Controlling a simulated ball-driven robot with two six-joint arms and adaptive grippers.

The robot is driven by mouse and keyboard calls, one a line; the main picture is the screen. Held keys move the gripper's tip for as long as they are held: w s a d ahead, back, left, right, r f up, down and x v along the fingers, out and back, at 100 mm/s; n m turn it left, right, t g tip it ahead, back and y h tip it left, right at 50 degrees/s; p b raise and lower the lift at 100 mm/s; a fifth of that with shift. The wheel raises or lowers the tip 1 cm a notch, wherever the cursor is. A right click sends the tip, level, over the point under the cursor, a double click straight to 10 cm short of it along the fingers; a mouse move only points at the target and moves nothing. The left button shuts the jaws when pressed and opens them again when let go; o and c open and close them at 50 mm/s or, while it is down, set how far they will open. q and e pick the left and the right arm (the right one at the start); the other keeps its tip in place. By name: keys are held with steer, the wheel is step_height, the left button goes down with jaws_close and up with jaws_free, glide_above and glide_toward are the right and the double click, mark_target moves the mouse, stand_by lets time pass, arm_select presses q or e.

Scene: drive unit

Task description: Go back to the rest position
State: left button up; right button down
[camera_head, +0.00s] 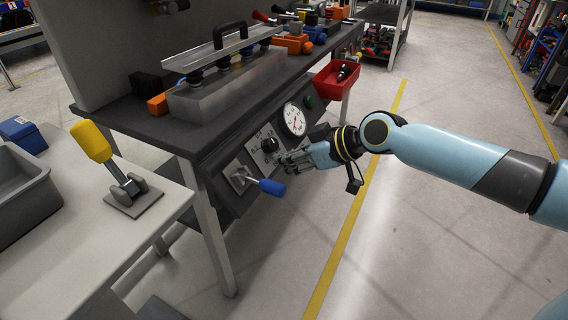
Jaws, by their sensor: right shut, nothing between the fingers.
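My right arm comes in from the right, light blue with dark joints. Its gripper (287,160) is shut and empty, in front of the drive unit's control panel (225,199). It is close to the blue-handled lever (271,187) and a dark knob (268,147); I cannot tell whether it touches either. A round white gauge (293,119) sits just above the gripper on the panel. My left gripper is not in view.
A dark workbench (150,125) carries a metal block with a handled cover (222,48). A red bin (337,79) hangs at its end. A pale table (60,240) at left holds a yellow-handled lever (92,142) and a grey tray (28,195). Open floor (430,250) lies right.

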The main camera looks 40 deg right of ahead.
steer(key=s+d+r, duration=0.1)
steer(key=s+d, duration=0.2)
steer(key=s, duration=0.4)
steer(key=shift+s+r, duration=0.15)
steer(key=shift+s, duration=0.05)
steer(key=shift+w+r, duration=0.1)
steer(key=s+f+m+g+h, duration=0.1)
steer(key=s+f, duration=0.3)
steer(key=f, duration=0.5)
steer(key=s+f+m+g+h, duration=0.2)
steer(key=s+f, duration=0.2)
steer(key=f, duration=0.5)
steer(key=s+f+m+g+h, duration=0.1)
steer(key=s+f, duration=0.4)
steer(key=f, duration=0.3)
steer(key=s+a+f+g, duration=0.1)
steer(key=s+a+f, duration=0.1)
steer(key=s+f, duration=0.2)
steer(key=s+a+f+g, duration=0.2)
steer(key=s+f, duration=0.3)
steer(key=s, duration=0.6)
steer(key=s+a+f+g+h, duration=0.1)
steer(key=s+a+f+g, duration=0.1)
steer(key=s, duration=0.6)
step_height(320, 180, down, 2)
steer(key=shift+s+a+f, duration=0.15)
steer(key=shift+s+a, duration=0.1)
steer(key=shift+a, duration=0.4)
